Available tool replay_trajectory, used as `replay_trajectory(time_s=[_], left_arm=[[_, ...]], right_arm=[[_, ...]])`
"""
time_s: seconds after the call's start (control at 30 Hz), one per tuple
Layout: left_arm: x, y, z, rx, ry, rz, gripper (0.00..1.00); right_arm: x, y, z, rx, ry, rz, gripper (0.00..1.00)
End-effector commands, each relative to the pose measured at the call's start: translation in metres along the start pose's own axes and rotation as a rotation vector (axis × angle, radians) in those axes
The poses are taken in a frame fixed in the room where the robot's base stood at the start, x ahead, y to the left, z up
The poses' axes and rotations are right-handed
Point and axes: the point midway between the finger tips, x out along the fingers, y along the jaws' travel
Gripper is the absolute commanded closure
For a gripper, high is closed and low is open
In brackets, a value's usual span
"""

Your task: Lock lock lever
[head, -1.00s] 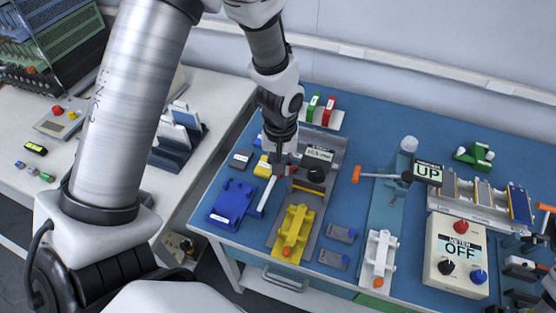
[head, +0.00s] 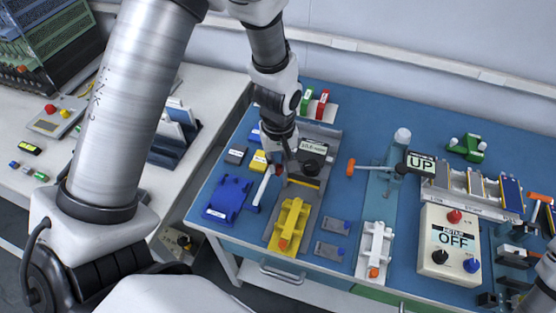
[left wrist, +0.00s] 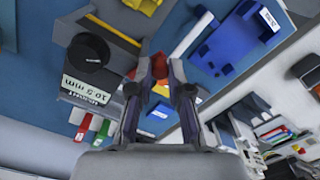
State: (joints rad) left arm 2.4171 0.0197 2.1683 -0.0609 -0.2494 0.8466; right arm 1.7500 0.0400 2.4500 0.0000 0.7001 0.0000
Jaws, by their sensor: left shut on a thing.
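My left gripper (head: 279,168) reaches down at the left side of a grey fixture (head: 309,193) with a black knob and a display. It is shut on a red piece (left wrist: 158,70), which shows between the two fingers in the left wrist view; it appears to be the knob of the lock lever. A white bar (head: 262,189), apparently part of the lever, slants down-left from the fingertips in the head view. The fingers partly hide where the bar and the red piece meet. The right gripper cannot be made out clearly among the dark parts at the lower right.
A blue fixture (head: 229,198) lies close left of the white bar. A yellow holder (head: 289,224) stands in front of the grey fixture. Red and green blocks (head: 322,104) stand behind. The UP sign (head: 421,163) and meter box (head: 450,244) are to the right.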

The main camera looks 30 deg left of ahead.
Motion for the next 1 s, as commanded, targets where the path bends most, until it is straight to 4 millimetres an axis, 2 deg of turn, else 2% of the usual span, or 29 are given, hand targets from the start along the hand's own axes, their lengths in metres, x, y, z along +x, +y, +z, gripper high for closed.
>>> replay_trajectory(time_s=[0.03, 0.1, 0.37, 0.47, 0.57, 0.8, 0.9, 1.0], left_arm=[[-0.001, 0.001, 0.0, 0.0, 0.001, 0.002, 0.75], [-0.001, 0.0, 0.0, 0.0, 0.001, 0.001, 0.57], [-0.001, 0.0, 0.0, 0.0, 0.0, 0.001, 0.57], [-0.006, 0.001, -0.001, 0.0, 0.002, 0.002, 0.57], [-0.022, 0.001, -0.001, 0.0, 0.004, 0.004, 0.57], [-0.083, 0.002, -0.001, 0.0, 0.006, 0.006, 0.57], [-0.104, 0.001, -0.001, 0.001, 0.005, 0.004, 0.57], [-0.116, 0.001, 0.0, 0.001, 0.003, 0.003, 0.57]], right_arm=[[0.0, 0.0, 0.0, 0.0, 0.0, 0.0, 0.55], [0.0, 0.0, 0.0, 0.0, 0.0, 0.0, 0.55], [0.0, 0.0, 0.0, 0.0, 0.0, 0.0, 0.55], [0.0, 0.0, 0.0, 0.0, 0.0, 0.0, 0.55], [0.0, 0.0, 0.0, 0.0, 0.0, 0.0, 0.55], [0.0, 0.0, 0.0, 0.0, 0.0, 0.0, 0.55], [0.0, 0.0, 0.0, 0.0, 0.0, 0.0, 0.55], [0.0, 0.0, 0.0, 0.0, 0.0, 0.0, 0.55]])
